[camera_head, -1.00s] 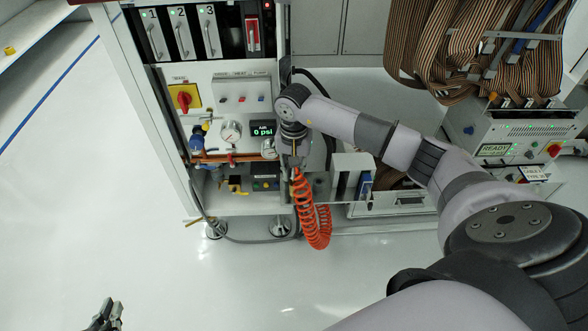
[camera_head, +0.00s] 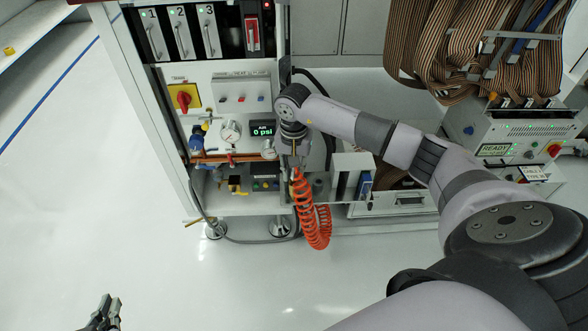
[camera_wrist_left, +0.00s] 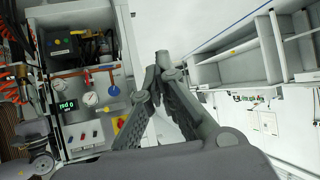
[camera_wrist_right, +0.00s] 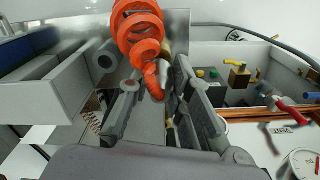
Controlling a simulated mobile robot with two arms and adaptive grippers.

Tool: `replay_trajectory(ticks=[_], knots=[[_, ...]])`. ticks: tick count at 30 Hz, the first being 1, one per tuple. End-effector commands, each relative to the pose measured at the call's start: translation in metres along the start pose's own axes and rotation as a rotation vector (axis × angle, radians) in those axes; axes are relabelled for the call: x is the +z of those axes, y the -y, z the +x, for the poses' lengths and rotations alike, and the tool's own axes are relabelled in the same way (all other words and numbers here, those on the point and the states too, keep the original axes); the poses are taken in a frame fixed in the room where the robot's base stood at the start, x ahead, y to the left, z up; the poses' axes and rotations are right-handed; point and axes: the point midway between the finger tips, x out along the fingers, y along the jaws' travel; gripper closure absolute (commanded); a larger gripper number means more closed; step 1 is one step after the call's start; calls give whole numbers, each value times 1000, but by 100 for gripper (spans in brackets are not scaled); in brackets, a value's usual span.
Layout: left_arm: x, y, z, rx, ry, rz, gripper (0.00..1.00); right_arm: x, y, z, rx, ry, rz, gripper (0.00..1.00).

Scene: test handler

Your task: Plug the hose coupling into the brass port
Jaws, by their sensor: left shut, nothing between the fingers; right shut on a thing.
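The orange coiled hose (camera_head: 312,215) hangs below my right gripper (camera_head: 294,168) in front of the bench, beside the panel. In the right wrist view, the hose (camera_wrist_right: 138,35) runs down to its end between the fingers of my right gripper (camera_wrist_right: 156,80), which is shut on the coupling. The coupling itself is mostly hidden by the fingers and hose. A brass fitting, seemingly the port, shows on the bench shelf in the right wrist view (camera_wrist_right: 239,75) and left of the gripper in the head view (camera_head: 236,184); they are apart. My left gripper (camera_head: 108,314) is shut and empty, low over the floor; its fingertips meet in its wrist view (camera_wrist_left: 164,62).
The panel carries a red and yellow rotary switch (camera_head: 184,97), a gauge (camera_head: 231,131) and a display reading 0 psi (camera_head: 262,129). Copper pipe (camera_head: 218,157) with valves runs above the shelf. A ribbon-cable tester (camera_head: 510,135) stands right. The floor at left is clear.

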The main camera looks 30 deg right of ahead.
Motion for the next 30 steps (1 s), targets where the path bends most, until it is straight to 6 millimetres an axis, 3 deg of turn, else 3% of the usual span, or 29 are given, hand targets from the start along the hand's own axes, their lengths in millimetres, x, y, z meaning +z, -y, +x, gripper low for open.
replay_trajectory(ticks=[30], knots=[[-16, -2, 2, 5, -85, 1, 100, 0, 0, 3, 0, -1, 1, 100]])
